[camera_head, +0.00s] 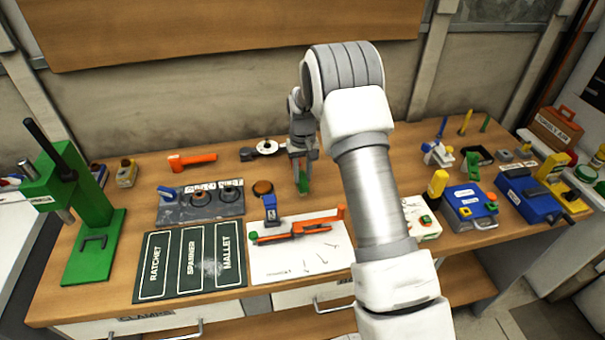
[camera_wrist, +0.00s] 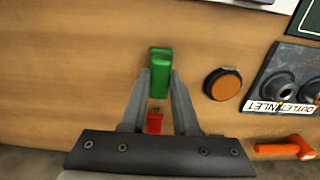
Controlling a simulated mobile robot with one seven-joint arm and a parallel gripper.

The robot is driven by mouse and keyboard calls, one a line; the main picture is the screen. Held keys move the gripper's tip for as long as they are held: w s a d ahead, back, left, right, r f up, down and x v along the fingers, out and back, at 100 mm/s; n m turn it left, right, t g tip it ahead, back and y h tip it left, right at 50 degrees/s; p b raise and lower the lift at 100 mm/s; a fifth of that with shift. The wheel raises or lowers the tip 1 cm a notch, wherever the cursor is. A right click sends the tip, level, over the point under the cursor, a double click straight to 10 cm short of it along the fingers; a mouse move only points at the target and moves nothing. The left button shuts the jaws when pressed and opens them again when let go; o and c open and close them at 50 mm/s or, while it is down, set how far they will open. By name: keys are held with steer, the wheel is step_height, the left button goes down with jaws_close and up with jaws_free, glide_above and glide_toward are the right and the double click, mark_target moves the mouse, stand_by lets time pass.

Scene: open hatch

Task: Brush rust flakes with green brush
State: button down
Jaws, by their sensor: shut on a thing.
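My gripper (camera_head: 300,160) is over the middle of the wooden bench. In the wrist view its fingers (camera_wrist: 160,78) are shut on a green block-like thing, which I take to be the green brush (camera_wrist: 160,62). The green brush also shows below the fingers in the head view (camera_head: 304,183). Its bristles cannot be made out. A small red piece (camera_wrist: 154,123) shows between the finger bases. A round brown-orange disc with a dark rim (camera_head: 263,188) lies beside the gripper, apart from it. I cannot pick out rust flakes for certain; a pale grey smudge (camera_head: 211,267) lies on the dark tool mat.
A grey plate with round ports (camera_head: 175,211) and an orange tool (camera_head: 190,161) lie left of the gripper. A white board (camera_head: 280,268) with red and orange tools lies in front. A green press (camera_head: 85,215) stands far left. Blue boxes (camera_head: 470,203) stand right. Bare wood surrounds the gripper.

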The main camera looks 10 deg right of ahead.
mark_target(302, 176)
steer(key=shift+f, duration=0.3)
stand_by(0.5)
steer(key=c, duration=0.6)
jaws_free()
steer(key=shift+r, duration=0.1)
step_height(302, 176, up, 17)
steer(key=b, duration=0.1)
steer(key=s+r+t, duration=0.1)
steer(key=s+r, duration=0.6)
steer(key=r, duration=0.2)
steer(key=s+r+t, duration=0.2)
steer(key=s+r, duration=0.3)
steer(key=s, duration=0.5)
steer(key=s+f+t, duration=0.1)
steer(key=s, duration=0.5)
steer(key=s+f, duration=0.1)
steer(key=s, duration=0.5)
steer(key=s+f+t, duration=0.1)
steer(key=s, duration=0.5)
steer(key=shift+s+t, duration=0.2)
steer(key=shift+t, duration=0.1)
